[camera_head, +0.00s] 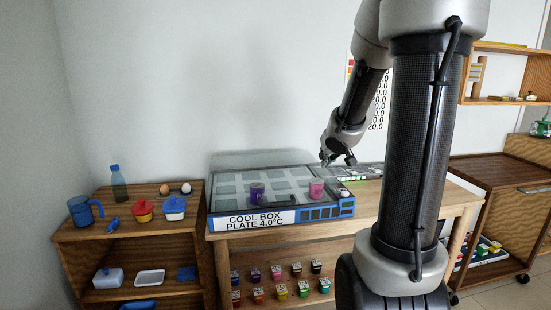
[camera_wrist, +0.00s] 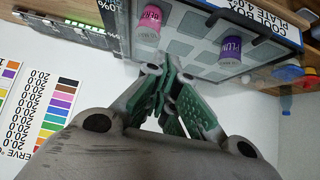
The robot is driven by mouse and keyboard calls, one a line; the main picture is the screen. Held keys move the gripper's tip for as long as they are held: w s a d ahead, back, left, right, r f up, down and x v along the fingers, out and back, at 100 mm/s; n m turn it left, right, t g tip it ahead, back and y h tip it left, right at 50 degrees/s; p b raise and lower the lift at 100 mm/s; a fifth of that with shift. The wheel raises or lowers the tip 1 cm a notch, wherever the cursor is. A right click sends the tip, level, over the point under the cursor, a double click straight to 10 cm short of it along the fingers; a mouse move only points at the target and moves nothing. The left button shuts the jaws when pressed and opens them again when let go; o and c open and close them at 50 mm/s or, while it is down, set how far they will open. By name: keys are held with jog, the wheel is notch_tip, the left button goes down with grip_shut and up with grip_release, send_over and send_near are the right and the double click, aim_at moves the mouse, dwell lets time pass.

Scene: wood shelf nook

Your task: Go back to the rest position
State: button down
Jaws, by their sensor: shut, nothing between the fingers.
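My gripper (camera_head: 340,152) hangs in the air above the back right of the cool box plate, to the left of my large arm link. In the wrist view my gripper (camera_wrist: 165,78) has its fingers together, with nothing between them. The cool box plate (camera_head: 328,211) lies on the wooden table. A pink cup (camera_head: 316,188) and a purple cup (camera_head: 257,193) stand on it. The wrist view also shows the pink cup (camera_wrist: 149,27) and the purple cup (camera_wrist: 231,53), both apart from the fingers.
A low wooden shelf (camera_head: 140,236) at left bears a blue jug (camera_head: 80,211), a bottle (camera_head: 118,183) and eggs. Small colored pots stand under the table (camera_head: 340,234). A wall shelf (camera_head: 510,101) and a wooden cart (camera_head: 500,175) are at right.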

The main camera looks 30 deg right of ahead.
jog(key=s+d+f+g+h, duration=0.25)
jog(key=s+g, duration=0.25)
jog(key=s, duration=1)
jog(key=s+a+r+n+y, duration=0.1)
jog(key=s+a+r+y, duration=0.1)
jog(key=a, duration=0.7)
jog(key=s+a+r+n+y, duration=0.2)
jog(key=s+a+r+y, duration=0.1)
jog(key=s+a+r, duration=0.2)
jog(key=s+a, duration=0.2)
jog(key=a, duration=0.2)
jog(key=shift+s+a+t, duration=0.15)
jog(key=shift+s+t, duration=0.1)
jog(key=shift+t, duration=0.15)
